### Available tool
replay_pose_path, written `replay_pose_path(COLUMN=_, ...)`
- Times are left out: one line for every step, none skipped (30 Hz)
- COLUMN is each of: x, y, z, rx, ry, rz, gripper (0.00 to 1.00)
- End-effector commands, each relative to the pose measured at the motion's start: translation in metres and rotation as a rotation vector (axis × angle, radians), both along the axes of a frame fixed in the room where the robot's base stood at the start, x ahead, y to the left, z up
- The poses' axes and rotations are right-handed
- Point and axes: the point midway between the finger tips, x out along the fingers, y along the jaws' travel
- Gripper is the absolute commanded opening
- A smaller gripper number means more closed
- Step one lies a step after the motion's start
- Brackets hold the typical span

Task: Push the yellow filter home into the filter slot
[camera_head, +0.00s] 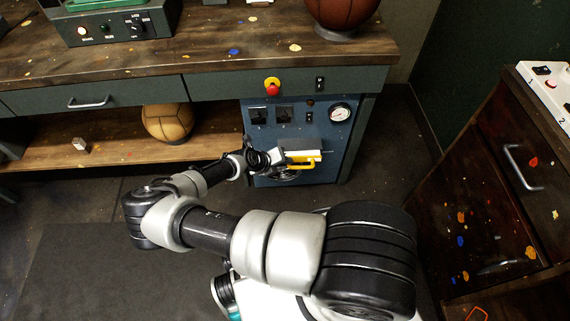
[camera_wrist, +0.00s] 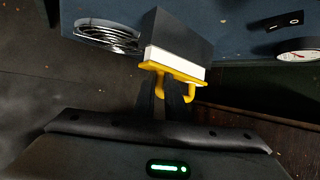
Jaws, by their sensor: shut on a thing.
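The yellow filter (camera_head: 308,164) is at the front of the blue machine panel, low and right of centre. In the wrist view the yellow filter (camera_wrist: 172,71) has a yellow front with a handle and a white strip behind it. A dark grey box-like part (camera_wrist: 180,38) lies behind the strip, against the blue panel; I cannot tell whether it is the filter's body or the slot housing. My gripper (camera_head: 281,161) is shut on the filter's yellow handle; its dark fingers (camera_wrist: 166,98) also show in the wrist view. The slot opening is hidden.
The blue panel (camera_head: 264,137) carries switches, a gauge (camera_head: 340,113) and a round fan grille (camera_wrist: 108,36) beside the filter. A red stop button (camera_head: 272,87) is above. A tan ball (camera_head: 167,122) rests on the shelf at left. A wooden cabinet (camera_head: 495,190) stands at right.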

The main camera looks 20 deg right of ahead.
Motion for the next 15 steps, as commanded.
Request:
replay_pose_path(x=0.0429, y=0.0013, z=0.0403, rx=-0.037, ry=-0.09, rz=0.049, gripper=0.0)
replay_pose_path(x=0.0424, y=0.0015, z=0.0404, rx=-0.037, ry=-0.09, rz=0.049, gripper=0.0)
replay_pose_path(x=0.0418, y=0.0019, z=0.0406, rx=-0.037, ry=-0.09, rz=0.051, gripper=0.0)
replay_pose_path(x=0.0413, y=0.0022, z=0.0407, rx=-0.037, ry=-0.09, rz=0.051, gripper=0.0)
replay_pose_path(x=0.0408, y=0.0024, z=0.0408, rx=-0.037, ry=-0.09, rz=0.051, gripper=0.0)
replay_pose_path(x=0.0401, y=0.0028, z=0.0408, rx=-0.037, ry=-0.09, rz=0.051, gripper=0.0)
replay_pose_path(x=0.0396, y=0.0029, z=0.0409, rx=-0.038, ry=-0.09, rz=0.051, gripper=0.0)
replay_pose_path(x=0.039, y=0.003, z=0.0409, rx=-0.038, ry=-0.09, rz=0.051, gripper=0.0)
replay_pose_path(x=0.0383, y=0.0029, z=0.0411, rx=-0.039, ry=-0.09, rz=0.051, gripper=0.0)
replay_pose_path(x=0.0385, y=0.0025, z=0.0408, rx=-0.038, ry=-0.09, rz=0.05, gripper=0.0)
replay_pose_path(x=0.0376, y=0.002, z=0.0399, rx=-0.038, ry=-0.088, rz=0.049, gripper=0.0)
replay_pose_path(x=0.0364, y=0.0012, z=0.0388, rx=-0.038, ry=-0.086, rz=0.047, gripper=0.0)
replay_pose_path(x=0.0356, y=0.0008, z=0.0379, rx=-0.039, ry=-0.085, rz=0.046, gripper=0.0)
replay_pose_path(x=0.0351, y=0.0004, z=0.0372, rx=-0.038, ry=-0.085, rz=0.044, gripper=0.0)
replay_pose_path(x=0.0347, y=0.0001, z=0.0365, rx=-0.039, ry=-0.084, rz=0.043, gripper=0.0)
